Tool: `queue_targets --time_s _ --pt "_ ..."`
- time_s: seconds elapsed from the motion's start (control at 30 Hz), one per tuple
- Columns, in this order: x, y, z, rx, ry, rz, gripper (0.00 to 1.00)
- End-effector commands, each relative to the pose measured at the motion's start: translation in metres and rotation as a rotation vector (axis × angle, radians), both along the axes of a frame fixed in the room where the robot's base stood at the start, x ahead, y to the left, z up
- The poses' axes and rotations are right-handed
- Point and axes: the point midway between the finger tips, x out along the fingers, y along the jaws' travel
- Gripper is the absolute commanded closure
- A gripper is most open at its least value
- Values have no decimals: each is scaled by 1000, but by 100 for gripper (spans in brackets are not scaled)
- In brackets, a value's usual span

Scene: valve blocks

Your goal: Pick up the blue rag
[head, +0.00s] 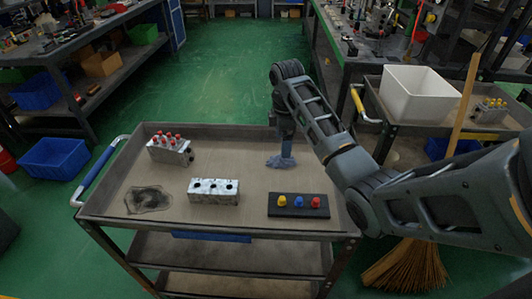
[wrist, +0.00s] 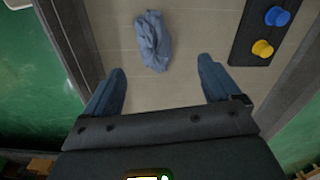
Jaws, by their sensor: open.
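The blue rag (head: 281,162) lies crumpled on the cart top, toward its far right part, in the head view. In the wrist view the rag (wrist: 152,40) lies ahead of the fingers, a little left of the middle between them. My gripper (wrist: 162,82) is open and empty, its two fingers spread wide. In the head view my gripper (head: 285,150) points down at the rag, and its fingertips are hard to make out. I cannot tell the exact height between the fingertips and the rag.
On the cart (head: 170,217) stand a block with red knobs (head: 170,149), a bare metal block (head: 214,191) and a black plate with coloured knobs (head: 298,205). A dark stain or cloth (head: 148,199) lies at left. The cart has a raised rim. A broom (head: 455,140) leans at right.

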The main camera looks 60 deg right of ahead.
Motion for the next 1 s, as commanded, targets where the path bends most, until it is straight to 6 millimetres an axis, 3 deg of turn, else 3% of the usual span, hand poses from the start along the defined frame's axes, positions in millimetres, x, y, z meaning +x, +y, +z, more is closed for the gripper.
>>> queue_targets --time_s 0.7,1.0 --pt "1 -6 -75 1 2 -1 10" --pt "1 -6 -78 0 0 0 13"
